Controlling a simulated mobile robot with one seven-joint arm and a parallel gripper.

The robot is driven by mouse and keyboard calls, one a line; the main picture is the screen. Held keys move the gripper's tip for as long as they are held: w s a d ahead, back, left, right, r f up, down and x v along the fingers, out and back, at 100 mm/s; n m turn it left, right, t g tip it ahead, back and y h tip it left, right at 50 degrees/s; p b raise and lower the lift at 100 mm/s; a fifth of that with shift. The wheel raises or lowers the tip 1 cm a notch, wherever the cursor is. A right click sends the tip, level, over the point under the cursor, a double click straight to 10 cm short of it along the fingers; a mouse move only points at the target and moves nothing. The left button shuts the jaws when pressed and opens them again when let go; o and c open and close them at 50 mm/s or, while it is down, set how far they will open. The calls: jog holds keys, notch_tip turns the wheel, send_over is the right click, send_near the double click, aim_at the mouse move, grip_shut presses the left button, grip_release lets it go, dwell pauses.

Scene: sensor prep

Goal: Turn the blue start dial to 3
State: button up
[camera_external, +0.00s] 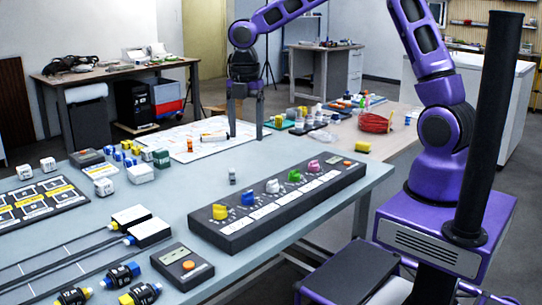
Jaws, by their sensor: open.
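The blue start dial (247,198) sits on a long dark control panel (235,241) near the right edge of the grey table. The dial's setting is too small to read. My gripper (246,135) points down with its fingers apart and empty. In the picture it is above and behind the blue dial, not touching it. Its exact height is hard to tell.
A white sheet (185,150) and small coloured items lie farther back. The table between vial and panel is clear.

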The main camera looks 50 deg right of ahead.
aim_at(248, 192)
notch_tip(248, 192, down, 17)
jog(key=b, duration=0.3)
jog(key=shift+f, duration=0.2)
grip_shut()
